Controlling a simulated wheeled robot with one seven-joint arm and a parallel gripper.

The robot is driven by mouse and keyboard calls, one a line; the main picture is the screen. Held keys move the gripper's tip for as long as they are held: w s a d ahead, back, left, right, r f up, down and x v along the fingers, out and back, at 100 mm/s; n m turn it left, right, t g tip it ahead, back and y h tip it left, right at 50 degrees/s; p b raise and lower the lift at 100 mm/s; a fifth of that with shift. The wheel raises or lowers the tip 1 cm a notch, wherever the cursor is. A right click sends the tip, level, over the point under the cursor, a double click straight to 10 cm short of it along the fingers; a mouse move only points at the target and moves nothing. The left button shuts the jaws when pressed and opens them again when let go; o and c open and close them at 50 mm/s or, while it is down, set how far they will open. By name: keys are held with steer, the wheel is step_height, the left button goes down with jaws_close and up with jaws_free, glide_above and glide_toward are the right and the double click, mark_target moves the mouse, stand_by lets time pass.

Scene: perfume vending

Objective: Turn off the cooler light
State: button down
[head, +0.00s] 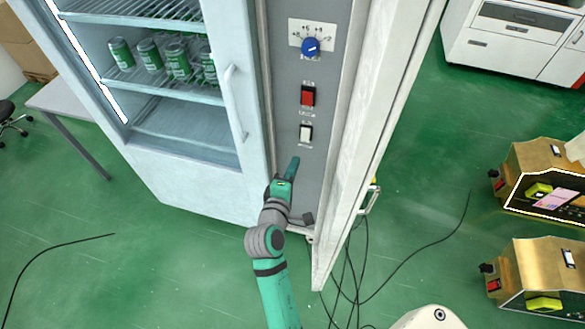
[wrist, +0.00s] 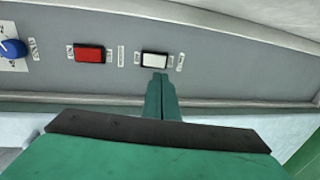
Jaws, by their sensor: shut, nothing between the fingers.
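The cooler (head: 190,175) stands with its glass door closed, and a lit white strip (head: 85,60) runs along its left inner edge. Its grey control panel (head: 289,100) carries a blue knob (head: 311,47), a red switch (head: 308,95) and a white switch (head: 306,133). The wrist view shows the blue knob (wrist: 12,49), red switch (wrist: 89,55) and white switch (wrist: 155,60). My gripper (head: 294,161) is shut and empty, just below the white switch. In the wrist view, its fingertips (wrist: 160,76) are at that switch's lower edge; contact is unclear. The labels are unreadable.
Green cans (head: 178,60) stand inside the cooler. Cables (head: 360,285) lie on the green floor. Two gold boxes (head: 535,265) stand at the right.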

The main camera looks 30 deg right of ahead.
mark_target(304, 139)
steer(key=x, duration=0.9)
steer(key=shift+w+d, duration=0.1)
steer(key=shift+w, duration=0.1)
steer(key=shift+w+d+f, duration=0.1)
steer(key=shift+w+d, duration=0.05)
steer(key=shift+d, duration=0.1)
steer(key=shift+w+d+f, duration=0.15)
steer(key=shift+w, duration=0.05)
steer(key=shift+s+a, duration=0.1)
steer(key=shift+a, duration=0.15)
steer(key=s+a+f, duration=0.2)
steer(key=s+a, duration=0.7)
steer(key=a, duration=0.1)
steer(key=shift+f, duration=0.25)
